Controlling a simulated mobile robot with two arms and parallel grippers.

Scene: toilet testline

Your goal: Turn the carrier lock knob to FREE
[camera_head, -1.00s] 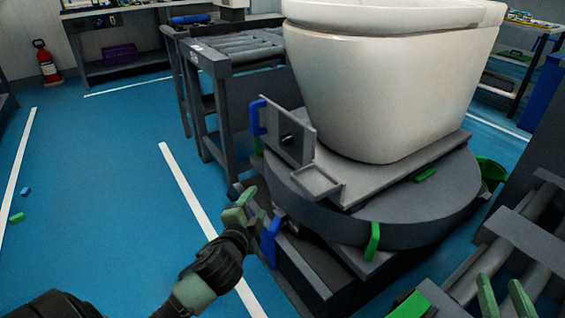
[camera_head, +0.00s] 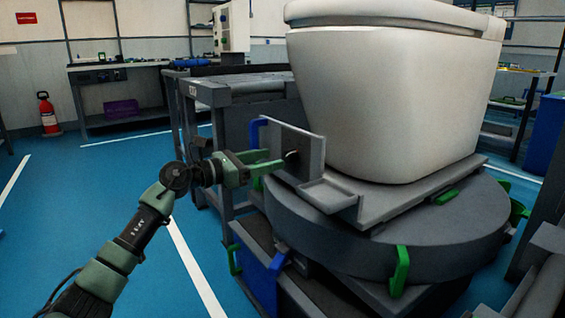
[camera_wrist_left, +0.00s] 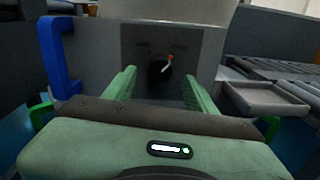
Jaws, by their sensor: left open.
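The carrier lock knob (camera_head: 291,156) is a small dark knob on an upright grey panel (camera_head: 313,150) at the left end of the carrier plate. In the left wrist view the knob (camera_wrist_left: 158,71) has an orange and white pointer tilted to the upper right. Small labels stand above it on either side, too small to read. My left gripper (camera_head: 272,162) is open, with its green fingers pointing at the panel. In the wrist view its fingertips (camera_wrist_left: 159,84) lie either side of the knob; I cannot tell whether they touch it. My right gripper is out of view.
A blue handle (camera_head: 257,132) stands at the panel's left edge, and a small grey tray (camera_head: 328,194) juts out below right. A white toilet bowl (camera_head: 390,100) sits on the carrier above a round grey turntable (camera_head: 440,235). A roller conveyor (camera_head: 240,90) stands behind.

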